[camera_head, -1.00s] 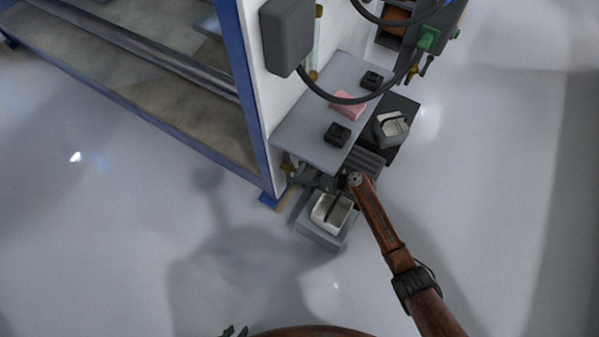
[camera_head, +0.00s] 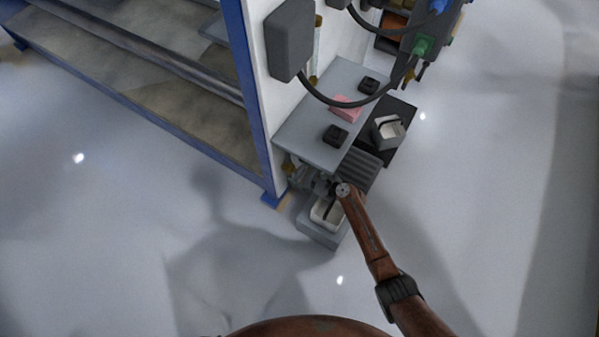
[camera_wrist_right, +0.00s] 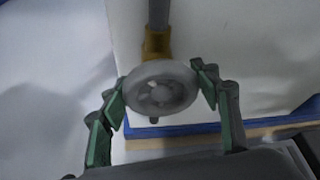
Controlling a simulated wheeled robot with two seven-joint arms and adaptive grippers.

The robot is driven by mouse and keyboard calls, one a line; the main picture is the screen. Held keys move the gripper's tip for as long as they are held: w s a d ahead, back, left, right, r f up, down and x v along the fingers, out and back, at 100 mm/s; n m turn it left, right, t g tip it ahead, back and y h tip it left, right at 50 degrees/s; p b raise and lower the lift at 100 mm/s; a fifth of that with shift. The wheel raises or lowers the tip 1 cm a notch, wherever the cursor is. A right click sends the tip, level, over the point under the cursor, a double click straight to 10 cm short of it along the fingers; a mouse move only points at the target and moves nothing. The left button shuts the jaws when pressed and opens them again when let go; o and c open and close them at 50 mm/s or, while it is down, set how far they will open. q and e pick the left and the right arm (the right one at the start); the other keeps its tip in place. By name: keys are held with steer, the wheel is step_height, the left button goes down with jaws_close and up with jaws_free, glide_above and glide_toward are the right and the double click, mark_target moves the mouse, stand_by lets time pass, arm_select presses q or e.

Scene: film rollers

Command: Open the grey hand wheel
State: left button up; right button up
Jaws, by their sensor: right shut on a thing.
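The grey hand wheel (camera_wrist_right: 160,88) is a round ring with a spoked hub, in the middle of the right wrist view. It sits in front of a brass-coloured fitting (camera_wrist_right: 157,45) on a grey pipe. My right gripper (camera_wrist_right: 160,77) is shut on the wheel, with one green-padded finger at each side of its rim. In the head view my right gripper (camera_head: 318,184) is low beside the cabinet, under the edge of the grey shelf. I cannot make out the wheel there. My left gripper is not in view.
The grey shelf (camera_head: 305,138) holds two black blocks and a pink block (camera_head: 345,108). A grey box with a white container (camera_head: 322,232) stands on the floor close to my right gripper. A black cable hangs above the shelf. Floor to the right is clear.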

stand_by(0.3)
steer(key=o, duration=1.2)
steer(key=shift+c, duration=0.2)
steer(key=shift+s+d, duration=0.1)
steer(key=v, duration=1.2)
